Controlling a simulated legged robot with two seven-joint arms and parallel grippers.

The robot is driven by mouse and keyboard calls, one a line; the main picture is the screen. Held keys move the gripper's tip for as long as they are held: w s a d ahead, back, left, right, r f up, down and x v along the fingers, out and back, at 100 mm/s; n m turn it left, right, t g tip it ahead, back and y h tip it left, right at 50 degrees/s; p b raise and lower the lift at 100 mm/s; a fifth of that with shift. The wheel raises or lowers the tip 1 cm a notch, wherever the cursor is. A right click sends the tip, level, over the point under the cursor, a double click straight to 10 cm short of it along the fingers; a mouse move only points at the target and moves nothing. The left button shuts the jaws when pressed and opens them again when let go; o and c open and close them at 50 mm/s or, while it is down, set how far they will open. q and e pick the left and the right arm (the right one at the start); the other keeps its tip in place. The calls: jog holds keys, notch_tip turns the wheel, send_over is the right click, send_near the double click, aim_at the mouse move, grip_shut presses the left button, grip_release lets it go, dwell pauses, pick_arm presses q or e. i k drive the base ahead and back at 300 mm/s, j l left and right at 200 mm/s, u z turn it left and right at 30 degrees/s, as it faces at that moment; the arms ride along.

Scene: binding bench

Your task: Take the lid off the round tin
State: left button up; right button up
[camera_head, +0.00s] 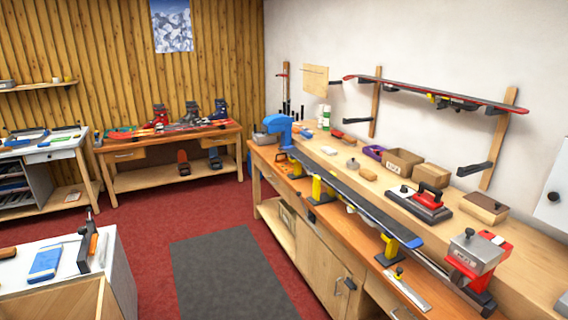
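A small round tin (352,164), grey-beige with a dark knob on top, stands on the raised back shelf of the long workbench (328,235) at the right. It appears to have its lid on; it is too small to see the seam. Neither of my grippers is in view.
Near the tin are a purple bin (373,152), cardboard boxes (403,162) and a red iron (431,200). A long ski (350,198) lies in yellow-and-blue vises along the bench front. A white cabinet (60,285) stands front left. The grey mat (232,275) is clear.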

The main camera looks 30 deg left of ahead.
aim_at(353, 162)
jog(key=u, duration=0.45)
jog(key=i+j+u, duration=0.25)
jog(key=i, duration=0.35)
jog(key=i+j+u, duration=0.3)
jog(key=i, duration=0.35)
jog(key=i+u, duration=0.25)
jog(key=i, duration=0.35)
jog(key=i+z, duration=0.45)
jog(key=i+j+z, duration=0.25)
jog(key=z, duration=0.25)
jog(key=i+j+z, duration=0.45)
jog(key=k+l, duration=0.05)
jog(key=l, duration=0.05)
